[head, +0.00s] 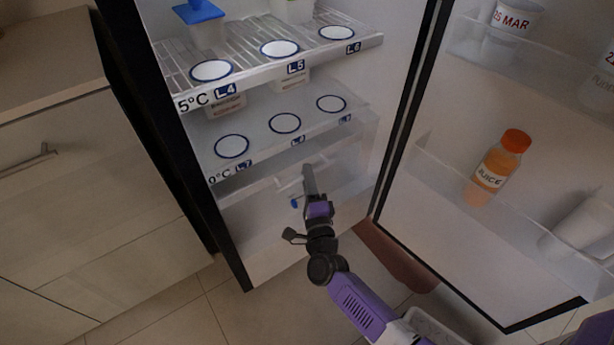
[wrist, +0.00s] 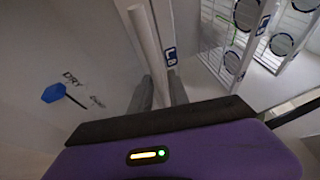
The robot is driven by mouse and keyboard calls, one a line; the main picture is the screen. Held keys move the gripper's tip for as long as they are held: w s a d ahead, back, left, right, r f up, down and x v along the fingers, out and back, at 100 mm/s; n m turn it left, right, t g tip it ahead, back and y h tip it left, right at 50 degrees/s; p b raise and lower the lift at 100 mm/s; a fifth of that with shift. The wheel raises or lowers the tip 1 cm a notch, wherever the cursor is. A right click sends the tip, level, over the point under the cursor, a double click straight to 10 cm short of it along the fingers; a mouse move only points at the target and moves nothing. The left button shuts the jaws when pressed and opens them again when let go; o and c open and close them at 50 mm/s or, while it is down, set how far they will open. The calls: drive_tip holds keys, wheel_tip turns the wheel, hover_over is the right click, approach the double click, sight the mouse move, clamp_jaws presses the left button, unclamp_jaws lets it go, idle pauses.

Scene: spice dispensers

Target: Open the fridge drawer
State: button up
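The fridge drawer (head: 250,215) is a pale, see-through front below the lower shelf, and it looks shut. Its handle is a pale horizontal bar (head: 287,184), partly hidden by my gripper (head: 309,172). In the wrist view the handle bar (wrist: 148,42) runs down between the two dark fingers of my gripper (wrist: 161,82). The fingers are close on either side of the bar; whether they press on it is unclear. A blue object (head: 295,202) with a dark stem shows at the drawer, and in the wrist view (wrist: 55,92) it is beside the word DRY.
The fridge door (head: 470,240) stands open on the right, with a juice bottle (head: 500,160) on its rack. Shelves with round marks (head: 285,123) are above the drawer. A wooden cabinet (head: 90,190) stands left. A brown mat (head: 395,258) lies on the floor by the door.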

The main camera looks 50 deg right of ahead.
drive_tip(key=shift+w+d, duration=0.15)
drive_tip(key=shift+w, duration=0.1)
clamp_jaws()
idle(1.4)
